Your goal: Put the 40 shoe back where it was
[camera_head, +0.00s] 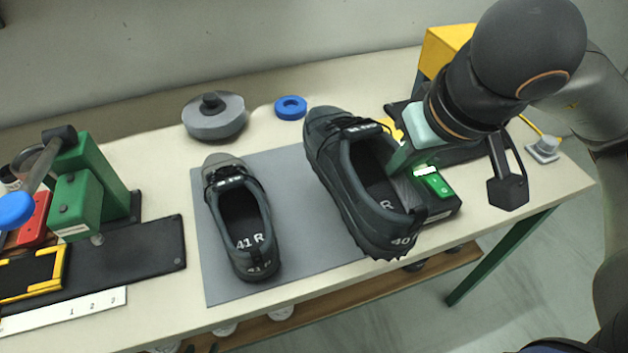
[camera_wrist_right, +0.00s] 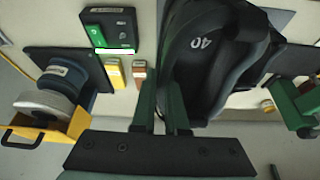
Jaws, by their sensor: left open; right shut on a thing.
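The dark 40 shoe (camera_head: 346,190) is at the right side of the grey mat, toe toward the back, with "40" on its heel; it looks raised above the mat. It also shows in the right wrist view (camera_wrist_right: 215,50). My right gripper (camera_head: 400,160) is shut on the shoe's right side wall; its green fingers (camera_wrist_right: 162,95) show in the right wrist view. The 41 R shoe (camera_head: 219,205) stands on the grey mat (camera_head: 300,255), left of the 40 shoe and apart from it. My left gripper is not in view.
A green press with a blue-knobbed lever (camera_head: 80,205) stands at the left. A grey round weight (camera_head: 213,116) and blue ring (camera_head: 290,107) lie behind the mat. A box with a lit green panel (camera_head: 433,183) is right of the 40 shoe. The mat's front middle is clear.

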